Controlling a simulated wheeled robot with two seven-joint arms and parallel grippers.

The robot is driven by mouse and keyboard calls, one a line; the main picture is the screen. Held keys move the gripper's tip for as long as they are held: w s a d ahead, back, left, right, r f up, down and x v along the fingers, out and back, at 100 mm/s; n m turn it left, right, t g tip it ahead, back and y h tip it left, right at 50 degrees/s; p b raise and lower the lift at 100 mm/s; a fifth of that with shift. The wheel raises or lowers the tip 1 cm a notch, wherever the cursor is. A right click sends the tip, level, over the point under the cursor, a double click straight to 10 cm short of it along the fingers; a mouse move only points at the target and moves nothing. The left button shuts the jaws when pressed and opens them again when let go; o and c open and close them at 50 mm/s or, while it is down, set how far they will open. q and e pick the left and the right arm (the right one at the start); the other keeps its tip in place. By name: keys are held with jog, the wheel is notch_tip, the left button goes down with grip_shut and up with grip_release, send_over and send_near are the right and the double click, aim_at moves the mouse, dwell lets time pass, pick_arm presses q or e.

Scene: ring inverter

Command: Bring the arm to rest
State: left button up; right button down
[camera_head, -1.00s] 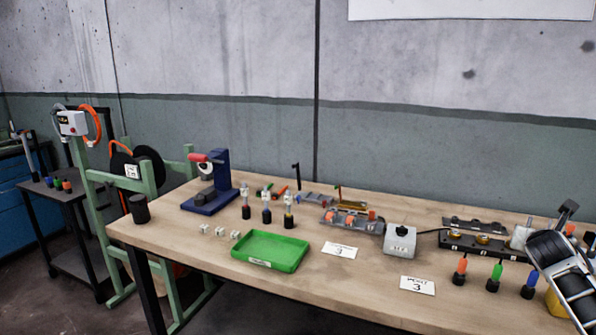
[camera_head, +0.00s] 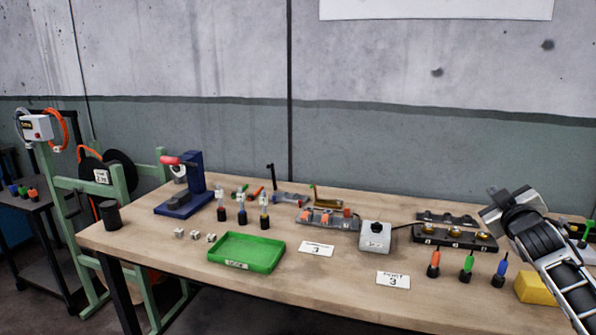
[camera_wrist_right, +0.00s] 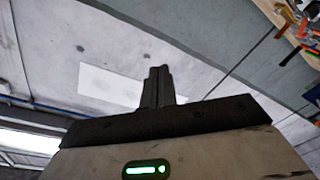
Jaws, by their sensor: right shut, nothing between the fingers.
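My right arm comes in from the right edge of the head view, with the right gripper (camera_head: 506,204) raised above the right end of the workbench (camera_head: 345,290). In the right wrist view the two dark fingers (camera_wrist_right: 157,84) stand side by side, closed together with nothing between them. That view looks up past the fingers at the concrete wall and the white wall panel (camera_wrist_right: 112,86). My left gripper is not in view.
Near the arm are a yellow block (camera_head: 537,289), a blue-tipped tool (camera_head: 500,272) and a black fixture (camera_head: 455,238). A green tray (camera_head: 247,251) and a blue press (camera_head: 190,185) stand further left. Bare wood lies along the bench front.

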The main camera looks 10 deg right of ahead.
jog(key=s+a+f+g+y, duration=0.1)
jog(key=s+a+f, duration=0.2)
jog(key=a+f, duration=0.2)
jog(key=s+a+f+g+y, duration=0.1)
jog(key=s+a+f+y, duration=0.1)
jog(key=a+f, duration=0.4)
jog(key=s+a+f+g+y, duration=0.1)
jog(key=s+a+f, duration=0.3)
jog(key=f, duration=0.8)
jog(key=shift+s+a+f+y, duration=0.15)
jog(key=shift+a+y, duration=0.35)
jog(key=shift+a, duration=0.6)
jog(key=s+a+f+g+y, duration=0.1)
jog(key=s+a+f, duration=0.3)
jog(key=s, duration=0.4)
jog(key=s+a+f+m+g+y, duration=0.1)
jog(key=s+a+f+g, duration=0.1)
jog(key=s+a+f, duration=0.2)
jog(key=s+a+f+m+g+y, duration=0.1)
jog(key=s+a+f, duration=0.3)
jog(key=s+a, duration=0.5)
jog(key=s, duration=0.4)
jog(key=shift+s+a+f, duration=0.25)
jog(key=shift+s+f, duration=0.05)
jog(key=shift+s, duration=0.05)
